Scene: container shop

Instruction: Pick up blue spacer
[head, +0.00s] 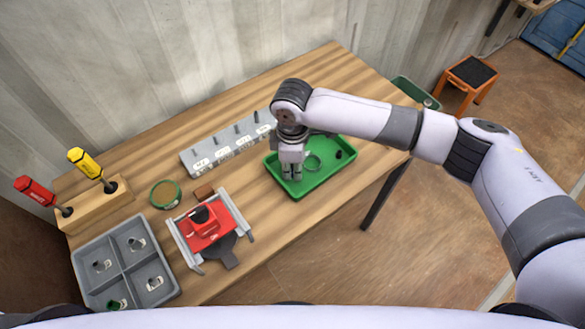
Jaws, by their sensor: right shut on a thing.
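My right gripper (291,172) points straight down into the left end of the green tray (325,182). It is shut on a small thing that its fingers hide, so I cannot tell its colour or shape. No blue spacer shows clearly anywhere in the head view. To the right of the gripper, a green ring (313,162) and a small black piece (338,154) lie in the tray. My left gripper is not in view.
A grey labelled rack (228,146) stands behind the tray. A red fixture (208,226), a round green-rimmed piece (165,194), a grey divided tray (125,262) and a wooden screwdriver holder (95,207) fill the left side. An orange stool (470,82) stands beyond the table.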

